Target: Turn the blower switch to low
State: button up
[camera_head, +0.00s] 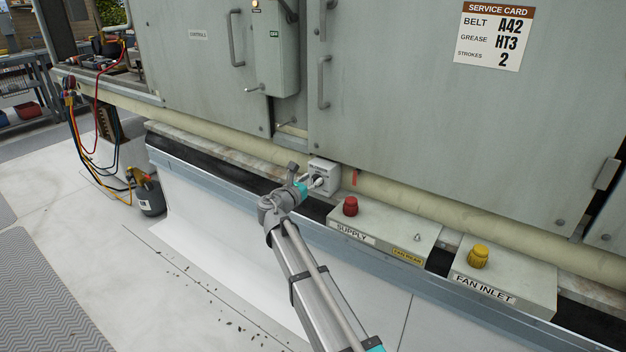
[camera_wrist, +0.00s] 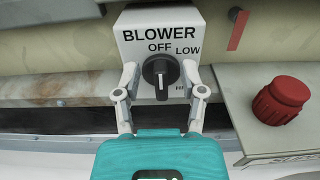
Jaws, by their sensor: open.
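The blower switch box (camera_wrist: 190,22) is a small white box labelled BLOWER, with OFF at the top, LOW at the upper right and a partly hidden label starting HI at lower right. Its black round knob (camera_wrist: 160,72) has a pale pointer mark running down its lower half. My gripper (camera_wrist: 160,76) is open, with one finger on each side of the knob; I cannot tell whether either finger touches it. In the head view the switch box (camera_head: 324,166) sits low on the cabinet, and my gripper (camera_head: 314,184) is at its front, hiding the knob.
Right of the switch is the SUPPLY box (camera_head: 390,225) with a red knob (camera_head: 350,206), then the FAN INLET box (camera_head: 510,270) with a yellow knob (camera_head: 478,257). A red strip (camera_wrist: 238,30) hangs beside the switch box. A cream pipe (camera_head: 400,205) runs behind.

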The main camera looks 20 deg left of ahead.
jog(key=shift+w+d, duration=0.15)
jog(key=shift+w, duration=0.35)
jog(key=shift+c, duration=0.3)
grip_shut()
